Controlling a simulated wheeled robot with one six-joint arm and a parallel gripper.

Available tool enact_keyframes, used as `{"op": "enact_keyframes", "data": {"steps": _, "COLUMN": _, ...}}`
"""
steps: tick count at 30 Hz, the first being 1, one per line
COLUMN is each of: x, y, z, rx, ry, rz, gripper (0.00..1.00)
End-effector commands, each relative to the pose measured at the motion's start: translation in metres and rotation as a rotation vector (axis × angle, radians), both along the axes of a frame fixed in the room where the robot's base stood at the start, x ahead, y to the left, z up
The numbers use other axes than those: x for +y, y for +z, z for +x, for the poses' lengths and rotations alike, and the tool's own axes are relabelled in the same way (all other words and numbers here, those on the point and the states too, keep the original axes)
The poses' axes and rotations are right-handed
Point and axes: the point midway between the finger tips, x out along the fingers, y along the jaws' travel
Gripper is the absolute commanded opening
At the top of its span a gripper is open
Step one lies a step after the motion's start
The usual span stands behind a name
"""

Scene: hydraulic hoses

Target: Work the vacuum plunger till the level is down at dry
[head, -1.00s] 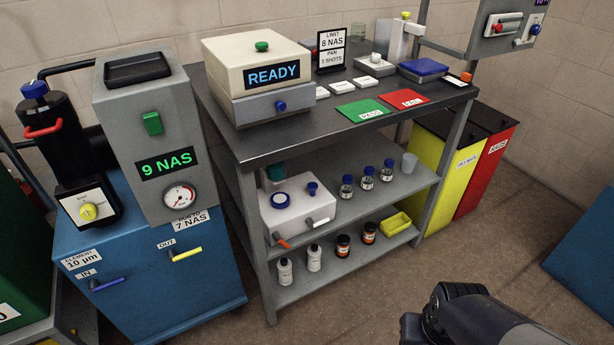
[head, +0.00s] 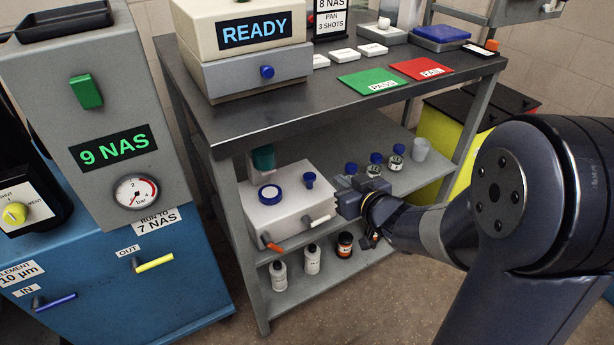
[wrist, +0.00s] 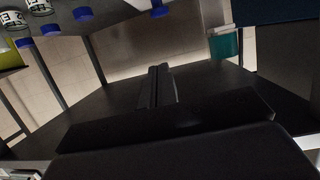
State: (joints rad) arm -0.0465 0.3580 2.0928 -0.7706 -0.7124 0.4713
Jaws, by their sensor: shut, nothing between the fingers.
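A white box unit (head: 288,215) stands on the middle shelf of the grey bench. It has a round blue cap (head: 269,194) and a small blue knob (head: 310,180) on top, and an orange lever (head: 271,243) and a white lever on its front. A teal part (head: 263,158) stands behind it and also shows in the wrist view (wrist: 225,43). No part is labelled as plunger, and I cannot make out a level or a dry mark. My gripper (head: 342,197) is shut and empty, just right of the box; its closed fingers show in the wrist view (wrist: 158,88).
The bench top (head: 300,105) is close above my gripper. Blue-capped bottles (head: 376,163) and a grey cup (head: 420,149) stand behind it on the same shelf. Bottles and dark jars (head: 345,245) stand on the shelf below. A blue cabinet (head: 110,290) stands left.

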Motion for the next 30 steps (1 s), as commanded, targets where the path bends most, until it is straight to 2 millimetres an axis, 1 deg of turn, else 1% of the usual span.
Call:
{"op": "enact_keyframes", "data": {"steps": 1, "x": 0.004, "y": -0.002, "z": 0.001, "rx": -0.012, "ry": 0.02, "rz": 0.013, "gripper": 0.0}}
{"op": "enact_keyframes", "data": {"steps": 4, "x": 0.009, "y": 0.0, "z": 0.002, "rx": -0.028, "ry": 0.045, "rz": 0.028, "gripper": 0.0}}
{"op": "enact_keyframes", "data": {"steps": 15, "x": 0.011, "y": 0.001, "z": 0.002, "rx": -0.032, "ry": 0.051, "rz": 0.032, "gripper": 0.0}}
{"op": "enact_keyframes", "data": {"steps": 19, "x": 0.015, "y": -0.002, "z": 0.007, "rx": -0.032, "ry": 0.051, "rz": 0.032, "gripper": 0.0}}
{"op": "enact_keyframes", "data": {"steps": 23, "x": 0.026, "y": -0.008, "z": 0.022, "rx": -0.032, "ry": 0.054, "rz": 0.032, "gripper": 0.0}}
{"op": "enact_keyframes", "data": {"steps": 30, "x": 0.054, "y": -0.021, "z": 0.064, "rx": -0.032, "ry": 0.053, "rz": 0.033, "gripper": 0.0}}
